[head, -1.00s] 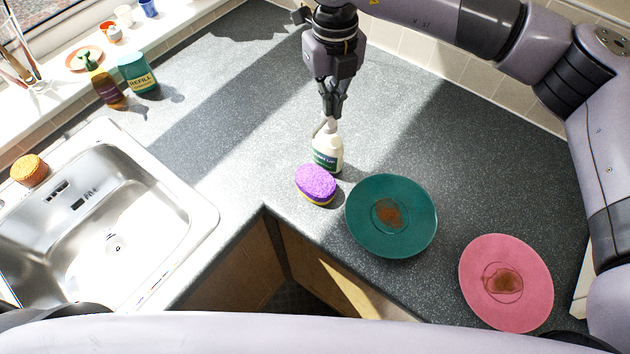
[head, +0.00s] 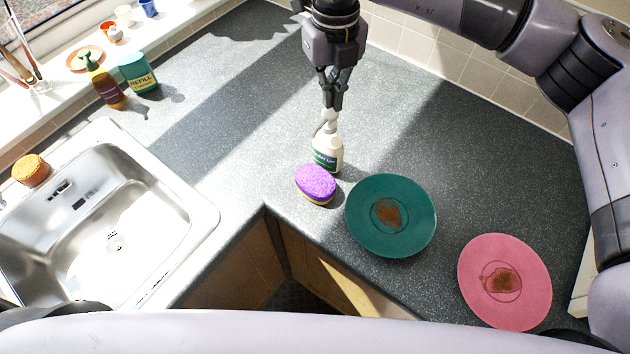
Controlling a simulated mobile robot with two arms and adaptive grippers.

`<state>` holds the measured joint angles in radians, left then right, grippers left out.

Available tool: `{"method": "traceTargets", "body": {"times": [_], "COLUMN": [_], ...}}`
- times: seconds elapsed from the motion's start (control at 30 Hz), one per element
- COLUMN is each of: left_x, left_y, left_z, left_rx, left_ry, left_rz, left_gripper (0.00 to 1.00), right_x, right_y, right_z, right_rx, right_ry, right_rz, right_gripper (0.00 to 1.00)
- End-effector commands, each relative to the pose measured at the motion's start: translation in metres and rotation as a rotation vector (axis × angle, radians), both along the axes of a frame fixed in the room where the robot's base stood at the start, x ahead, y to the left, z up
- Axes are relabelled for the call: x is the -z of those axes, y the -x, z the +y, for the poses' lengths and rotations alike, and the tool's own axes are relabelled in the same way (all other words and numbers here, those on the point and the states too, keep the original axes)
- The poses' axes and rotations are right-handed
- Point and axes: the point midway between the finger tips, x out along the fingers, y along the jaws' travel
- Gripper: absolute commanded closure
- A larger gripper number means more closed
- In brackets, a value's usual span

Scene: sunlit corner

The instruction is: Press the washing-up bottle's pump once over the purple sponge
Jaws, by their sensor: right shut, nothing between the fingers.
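The white washing-up bottle (head: 327,154) stands upright on the grey worktop, with its pump head (head: 328,116) at the top. The purple sponge (head: 316,182), with a yellow underside, lies just in front of the bottle, slightly to its left. My right gripper (head: 333,104) points down over the pump, its fingers shut and empty. The fingertips are at or just above the pump head; I cannot tell whether they touch it. The nozzle is small, and I cannot make out any soap on the sponge. My left gripper is not in view.
A green plate (head: 362,226) and a pink plate (head: 535,270), both with brown stains, lie to the right. The steel sink (head: 190,215) is at left. A brown pump bottle (head: 107,90) and a green refill bottle (head: 138,74) stand at the back left. Worktop behind the bottle is clear.

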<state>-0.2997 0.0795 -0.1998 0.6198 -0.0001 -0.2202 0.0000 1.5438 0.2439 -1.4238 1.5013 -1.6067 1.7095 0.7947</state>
Motion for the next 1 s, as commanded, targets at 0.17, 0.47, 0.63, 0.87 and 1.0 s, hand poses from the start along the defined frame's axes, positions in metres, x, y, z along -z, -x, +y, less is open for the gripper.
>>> {"method": "traceTargets", "body": {"times": [0.17, 0.47, 0.63, 0.87, 1.0], "left_x": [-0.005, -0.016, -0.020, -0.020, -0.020], "left_y": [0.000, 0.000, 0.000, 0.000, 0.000], "left_z": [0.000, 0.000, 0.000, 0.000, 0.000], "left_rx": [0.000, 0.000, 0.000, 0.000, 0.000], "left_ry": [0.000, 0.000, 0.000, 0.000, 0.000], "left_rz": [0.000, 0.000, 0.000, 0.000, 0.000], "left_gripper": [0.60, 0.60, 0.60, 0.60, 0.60], "right_x": [-0.014, -0.044, -0.059, -0.059, -0.059], "right_y": [0.000, 0.000, 0.000, 0.000, 0.000], "right_z": [0.000, 0.000, 0.000, 0.000, 0.000], "right_rx": [0.000, 0.000, 0.000, 0.000, 0.000], "right_ry": [-0.002, -0.001, -0.001, 0.000, 0.000], "right_rz": [-0.001, -0.002, 0.000, 0.000, 0.000], "right_gripper": [1.00, 1.00, 1.00, 1.00, 1.00]}}
